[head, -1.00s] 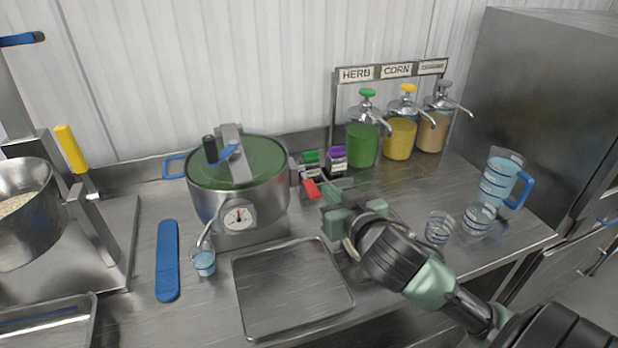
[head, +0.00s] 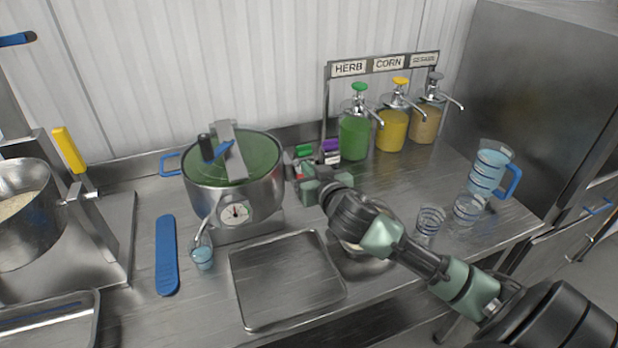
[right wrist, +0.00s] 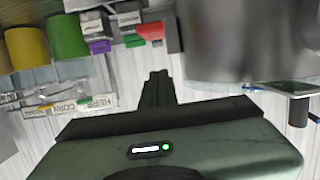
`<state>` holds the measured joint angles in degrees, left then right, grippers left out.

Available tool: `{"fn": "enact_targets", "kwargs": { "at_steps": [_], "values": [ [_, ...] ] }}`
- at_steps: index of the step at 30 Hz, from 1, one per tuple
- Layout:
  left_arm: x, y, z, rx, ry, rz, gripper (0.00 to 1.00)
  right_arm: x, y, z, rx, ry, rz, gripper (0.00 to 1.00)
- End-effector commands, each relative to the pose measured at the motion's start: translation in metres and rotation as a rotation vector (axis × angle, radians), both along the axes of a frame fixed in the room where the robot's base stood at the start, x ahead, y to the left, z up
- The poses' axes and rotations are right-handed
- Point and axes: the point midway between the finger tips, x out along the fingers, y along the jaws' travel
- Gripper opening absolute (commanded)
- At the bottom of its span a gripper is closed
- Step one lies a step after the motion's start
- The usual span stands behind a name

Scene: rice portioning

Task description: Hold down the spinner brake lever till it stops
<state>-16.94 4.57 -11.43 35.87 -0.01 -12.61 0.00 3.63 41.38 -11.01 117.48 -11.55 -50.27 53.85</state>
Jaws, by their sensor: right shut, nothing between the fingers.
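The spinner is a steel pot (head: 215,195) with a green lid (head: 250,158), a crank with a black knob (head: 205,144), and a round dial on its front. The brake lever is red. In the right wrist view the red lever (right wrist: 151,30) shows beside the steel pot wall (right wrist: 235,45), past the fingertips. In the head view my gripper hides most of it. My right gripper (head: 307,183) is shut and empty, close to the pot's right side. Its closed fingers (right wrist: 157,78) show in the right wrist view, and I cannot tell whether they touch the lever. My left gripper is out of view.
A steel tray (head: 240,305) lies in front of the spinner. A small blue cup (head: 203,259) and a blue strip (head: 167,255) are left of it. Dispensers (head: 354,138) stand behind, right. Cups (head: 430,222) and a blue-handled jug (head: 490,172) stand right.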

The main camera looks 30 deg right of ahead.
Motion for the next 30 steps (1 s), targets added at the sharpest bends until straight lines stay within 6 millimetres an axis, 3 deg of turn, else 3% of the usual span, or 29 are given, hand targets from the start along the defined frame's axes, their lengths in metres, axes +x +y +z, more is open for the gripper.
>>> {"fn": "enact_targets", "kwargs": {
  "at_steps": [1, 6, 20, 23, 30],
  "values": [
    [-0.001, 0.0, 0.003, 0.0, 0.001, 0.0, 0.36, -0.003, 0.001, -0.014, 0.002, 0.012, 0.001, 0.0],
    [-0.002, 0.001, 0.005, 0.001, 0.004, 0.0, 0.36, -0.003, 0.002, -0.032, 0.004, 0.008, 0.002, 0.0],
    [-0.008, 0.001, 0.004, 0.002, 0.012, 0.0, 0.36, -0.004, 0.002, -0.039, 0.003, 0.006, 0.003, 0.0],
    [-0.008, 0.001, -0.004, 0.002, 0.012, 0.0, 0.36, -0.003, 0.003, -0.044, 0.002, -0.005, 0.003, 0.0],
    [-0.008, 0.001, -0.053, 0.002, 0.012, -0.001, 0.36, -0.005, 0.004, -0.063, -0.015, -0.095, 0.004, 0.0]
  ]
}}
